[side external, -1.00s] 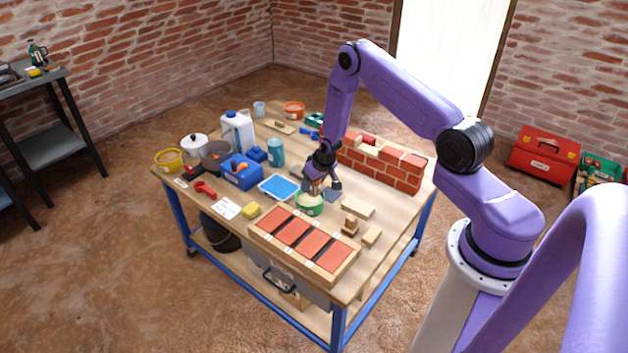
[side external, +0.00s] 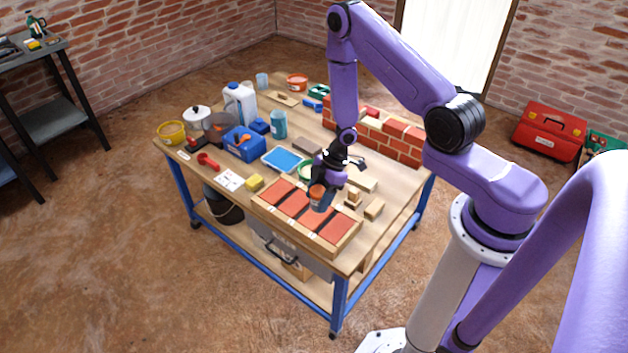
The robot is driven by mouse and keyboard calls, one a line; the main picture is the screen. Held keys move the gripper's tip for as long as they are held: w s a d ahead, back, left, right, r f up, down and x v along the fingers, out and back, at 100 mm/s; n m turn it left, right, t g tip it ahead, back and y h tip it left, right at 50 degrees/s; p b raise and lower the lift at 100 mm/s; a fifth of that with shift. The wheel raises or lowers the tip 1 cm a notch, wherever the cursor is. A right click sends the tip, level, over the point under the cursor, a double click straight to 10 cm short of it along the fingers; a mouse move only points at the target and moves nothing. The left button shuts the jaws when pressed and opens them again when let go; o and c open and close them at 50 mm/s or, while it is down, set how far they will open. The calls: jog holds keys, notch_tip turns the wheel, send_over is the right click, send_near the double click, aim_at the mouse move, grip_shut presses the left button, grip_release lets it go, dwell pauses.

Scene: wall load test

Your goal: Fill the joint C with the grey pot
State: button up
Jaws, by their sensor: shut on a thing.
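My gripper (side external: 321,183) is shut on a small pot (side external: 318,197), greyish with an orange-brown upper part. The pot is held over the back right part of a wooden tray (side external: 297,236) that holds several red bricks (side external: 292,203) with narrow joints between them. The joint letters are too small to read, so I cannot tell which joint is C or exactly which one the pot is over. The pot's contents and the joint behind it are hidden. A green bowl (side external: 304,170) stands behind the tray, partly hidden by my gripper.
A brick wall piece (side external: 395,140) stands at the back right. A blue tray (side external: 283,159), yellow sponge (side external: 255,182) and white card (side external: 230,180) lie left of the bowl. Wooden blocks (side external: 374,209) lie right of the tray. Containers crowd the table's left side.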

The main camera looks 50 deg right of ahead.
jog(key=shift+s+a+r+n, duration=0.1)
jog(key=shift+s+a+n, duration=0.3)
jog(key=shift+s, duration=0.25)
jog(key=shift+f, duration=2.95)
jog(key=shift+f, duration=0.6)
jog(key=shift+r, duration=3.6)
